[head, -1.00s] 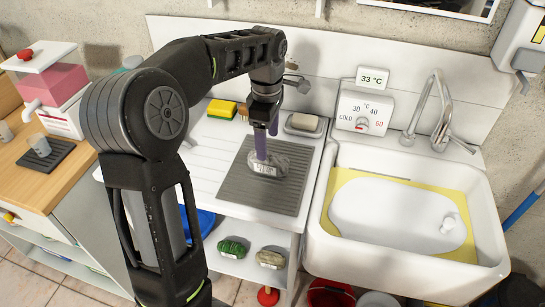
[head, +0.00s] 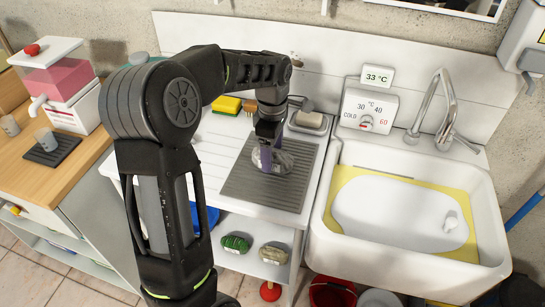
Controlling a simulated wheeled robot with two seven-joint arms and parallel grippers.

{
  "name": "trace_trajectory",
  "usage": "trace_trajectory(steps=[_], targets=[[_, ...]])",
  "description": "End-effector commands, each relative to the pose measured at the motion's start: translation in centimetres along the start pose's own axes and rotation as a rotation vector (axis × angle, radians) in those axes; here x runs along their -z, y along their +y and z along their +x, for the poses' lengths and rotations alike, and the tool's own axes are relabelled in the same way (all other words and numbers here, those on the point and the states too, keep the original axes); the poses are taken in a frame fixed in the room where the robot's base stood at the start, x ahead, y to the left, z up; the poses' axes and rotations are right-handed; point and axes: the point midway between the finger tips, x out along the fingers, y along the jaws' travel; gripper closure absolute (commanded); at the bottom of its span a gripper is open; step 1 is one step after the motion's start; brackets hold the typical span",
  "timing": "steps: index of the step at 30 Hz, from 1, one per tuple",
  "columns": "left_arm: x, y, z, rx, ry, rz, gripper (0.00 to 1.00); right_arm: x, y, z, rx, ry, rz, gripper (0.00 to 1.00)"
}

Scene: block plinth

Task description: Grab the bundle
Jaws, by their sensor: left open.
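A grey bundle (head: 284,163) lies on the grey ribbed mat (head: 240,186) on the white counter beside the sink. My left gripper (head: 270,157) reaches down over it from above, with its purple fingers at the bundle. The jaws are open. The near finger hides part of the bundle, and I cannot tell whether the fingers touch it. A green bundle (head: 236,244) and a beige bundle (head: 274,254) lie on the shelf below the counter. My right gripper is not in view.
A soap bar in a dish (head: 309,121) and a yellow sponge (head: 227,104) stand behind the mat. The white sink (head: 320,235) with its tap (head: 437,110) is at the right. A drink dispenser (head: 66,85) stands on the wooden top at the left.

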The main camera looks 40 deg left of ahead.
Motion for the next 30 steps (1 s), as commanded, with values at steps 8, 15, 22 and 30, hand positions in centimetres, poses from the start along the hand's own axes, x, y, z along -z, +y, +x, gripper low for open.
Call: trace_trajectory(steps=[8,15,22,30], targets=[[0.0,0.0,2.2,0.0,0.0,0.001,0.26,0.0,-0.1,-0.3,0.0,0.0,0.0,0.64],[0.0,0.0,2.2,0.0,0.0,0.001,0.26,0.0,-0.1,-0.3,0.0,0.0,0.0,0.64],[0.0,0.0,2.1,0.0,0.0,0.001,0.26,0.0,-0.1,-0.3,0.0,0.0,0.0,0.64],[0.0,0.0,2.1,0.0,0.0,0.001,0.44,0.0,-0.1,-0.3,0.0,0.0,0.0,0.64]])
